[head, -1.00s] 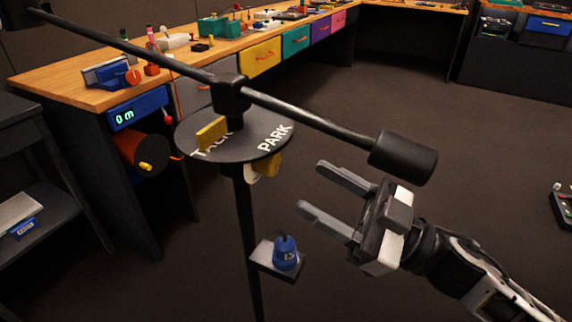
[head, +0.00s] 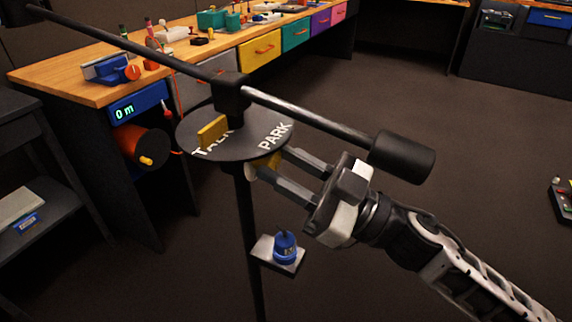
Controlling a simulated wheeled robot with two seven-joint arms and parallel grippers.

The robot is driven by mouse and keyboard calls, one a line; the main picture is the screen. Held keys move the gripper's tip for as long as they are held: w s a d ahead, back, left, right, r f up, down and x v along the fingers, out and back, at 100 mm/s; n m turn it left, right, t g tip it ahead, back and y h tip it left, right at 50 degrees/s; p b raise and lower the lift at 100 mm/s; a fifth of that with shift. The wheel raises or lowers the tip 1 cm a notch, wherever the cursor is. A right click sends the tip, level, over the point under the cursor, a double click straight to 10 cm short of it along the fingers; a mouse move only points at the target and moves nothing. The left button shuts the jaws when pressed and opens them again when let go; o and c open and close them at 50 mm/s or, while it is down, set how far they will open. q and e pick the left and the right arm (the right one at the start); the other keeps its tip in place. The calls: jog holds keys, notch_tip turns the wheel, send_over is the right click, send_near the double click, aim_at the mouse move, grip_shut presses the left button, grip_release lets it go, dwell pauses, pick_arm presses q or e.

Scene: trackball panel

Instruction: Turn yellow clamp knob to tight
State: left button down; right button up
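The yellow clamp knob (head: 273,160) is under the right front edge of a round black disc (head: 235,150) on a thin stand. It is mostly hidden by the disc and my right gripper. My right gripper (head: 275,164) points left at it, with its two fingers apart and their tips on either side of the knob. I cannot tell whether either finger touches it. The disc bears the word PARK and another, partly hidden word. A yellow block (head: 212,131) stands on top of the disc. My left gripper is not in view.
A black boom (head: 310,118) with a thick cylinder end (head: 402,157) crosses above my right gripper. A small shelf (head: 265,250) with a blue object (head: 285,247) is on the pole below. A wooden workbench (head: 85,90) stands behind. The floor at right is mostly clear.

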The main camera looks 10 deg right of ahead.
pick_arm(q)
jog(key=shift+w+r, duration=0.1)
pick_arm(e)
jog(key=shift+r+n+g+p, duration=0.1)
jog(key=shift+n+g+p, duration=0.45)
jog(key=shift+n, duration=0.45)
jog(key=shift+d+n+g+y+p, duration=0.1)
jog(key=shift+n+g+y+p, duration=0.3)
jog(key=shift+n, duration=0.7)
jog(key=n+g+p, duration=0.1)
jog(key=n+g, duration=0.1)
jog(key=n, duration=0.1)
jog(key=shift+w+r+n, duration=0.1)
jog(key=shift+n, duration=0.5)
jog(key=shift+n+g+p, duration=0.35)
jog(key=shift+n+g, duration=0.1)
jog(key=shift+n, duration=0.15)
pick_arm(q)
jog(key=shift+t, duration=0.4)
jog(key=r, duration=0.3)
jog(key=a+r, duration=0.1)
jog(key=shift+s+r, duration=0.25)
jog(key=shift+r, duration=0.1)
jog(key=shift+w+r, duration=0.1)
